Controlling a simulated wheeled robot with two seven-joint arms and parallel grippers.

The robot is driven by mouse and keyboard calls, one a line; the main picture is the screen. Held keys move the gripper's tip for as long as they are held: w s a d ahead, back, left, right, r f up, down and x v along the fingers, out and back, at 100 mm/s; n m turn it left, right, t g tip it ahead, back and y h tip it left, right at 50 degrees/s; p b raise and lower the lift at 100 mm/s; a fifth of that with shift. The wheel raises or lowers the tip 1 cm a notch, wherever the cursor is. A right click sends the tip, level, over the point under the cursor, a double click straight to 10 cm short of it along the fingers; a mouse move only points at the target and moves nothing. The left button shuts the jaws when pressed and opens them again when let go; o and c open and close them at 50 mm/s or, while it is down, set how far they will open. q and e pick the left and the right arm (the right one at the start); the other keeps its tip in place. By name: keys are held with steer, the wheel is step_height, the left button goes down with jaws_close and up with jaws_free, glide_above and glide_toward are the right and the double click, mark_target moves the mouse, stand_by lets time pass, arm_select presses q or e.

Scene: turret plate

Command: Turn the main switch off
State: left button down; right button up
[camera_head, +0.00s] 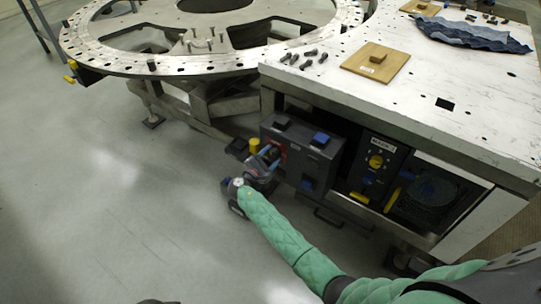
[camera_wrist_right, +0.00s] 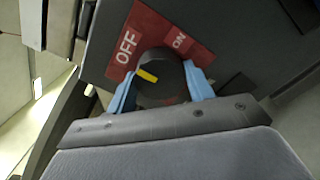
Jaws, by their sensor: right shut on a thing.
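The main switch is a round black knob (camera_wrist_right: 165,68) with a yellow mark, on a red plate (camera_wrist_right: 150,25) lettered OFF and ON in the right wrist view. The yellow mark lies on the knob's left part, on the OFF side. My right gripper (camera_wrist_right: 162,88) has its two blue fingers on either side of the knob, shut on it. In the head view my right gripper (camera_head: 268,160) is at the left end of a dark grey control box (camera_head: 318,158) and mostly hides the switch. My left gripper is not in view.
The box hangs under a white worktop (camera_head: 440,95) with bolts, a wooden block and a blue cloth on it. A panel with a yellow knob (camera_head: 375,161) is to the right. A large ring plate (camera_head: 130,67) stands at the left. The floor in front is clear.

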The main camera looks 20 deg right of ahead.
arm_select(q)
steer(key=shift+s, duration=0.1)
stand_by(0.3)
arm_select(e)
steer(key=o, duration=1)
steer(key=shift+a, duration=0.1)
arm_select(q)
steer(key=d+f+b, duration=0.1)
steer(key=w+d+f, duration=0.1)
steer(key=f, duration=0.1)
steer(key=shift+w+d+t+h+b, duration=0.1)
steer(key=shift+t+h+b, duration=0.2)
steer(key=shift+b, duration=0.1)
arm_select(e)
steer(key=v, duration=0.7)
steer(key=shift+s+a, duration=0.25)
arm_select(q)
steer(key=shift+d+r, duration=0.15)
